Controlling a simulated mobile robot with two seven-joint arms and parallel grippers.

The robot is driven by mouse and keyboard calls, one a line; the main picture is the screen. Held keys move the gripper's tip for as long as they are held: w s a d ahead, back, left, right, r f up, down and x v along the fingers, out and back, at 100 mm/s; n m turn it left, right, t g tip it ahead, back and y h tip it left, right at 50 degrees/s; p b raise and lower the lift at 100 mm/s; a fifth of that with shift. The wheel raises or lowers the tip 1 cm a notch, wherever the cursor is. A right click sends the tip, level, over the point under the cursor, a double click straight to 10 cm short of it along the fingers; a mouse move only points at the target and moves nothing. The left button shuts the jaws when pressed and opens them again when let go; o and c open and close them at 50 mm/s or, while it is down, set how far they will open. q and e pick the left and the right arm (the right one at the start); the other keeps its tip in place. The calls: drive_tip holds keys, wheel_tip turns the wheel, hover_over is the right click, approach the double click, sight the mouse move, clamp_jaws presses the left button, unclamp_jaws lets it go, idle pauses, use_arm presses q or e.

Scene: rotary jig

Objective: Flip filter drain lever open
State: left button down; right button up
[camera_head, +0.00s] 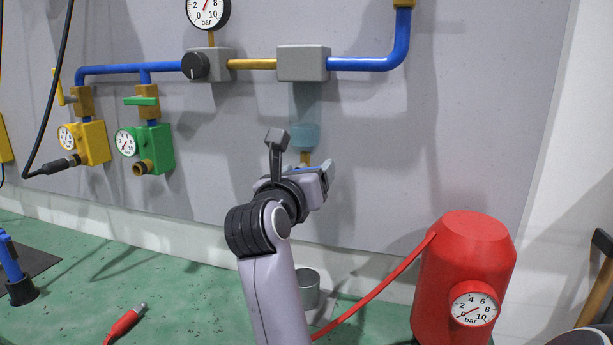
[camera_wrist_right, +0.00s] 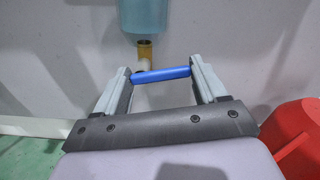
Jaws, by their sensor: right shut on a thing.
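The filter has a grey head block (camera_head: 303,63) on the wall pipe. Its clear bowl (camera_head: 305,105) hangs below, bluish at the bottom, and shows at the top of the right wrist view (camera_wrist_right: 146,16). A brass drain fitting (camera_wrist_right: 145,50) sits under the bowl. The blue drain lever (camera_wrist_right: 163,74) lies nearly level between the fingertips of my right gripper (camera_wrist_right: 164,80), which is shut on it. My left gripper is not in view.
A grey cup (camera_head: 308,290) stands on the green floor below, partly behind my right arm. A red tank (camera_head: 466,260) with a gauge and red hose stands at right. Yellow (camera_head: 95,142) and green (camera_head: 160,148) valve units are on the wall at left.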

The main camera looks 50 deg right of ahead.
drive_tip(key=n, duration=0.3)
drive_tip(key=shift+w+r, duration=0.1)
drive_tip(key=shift+r, duration=0.15)
drive_tip(key=o, duration=1)
drive_tip(key=shift+o, duration=0.2)
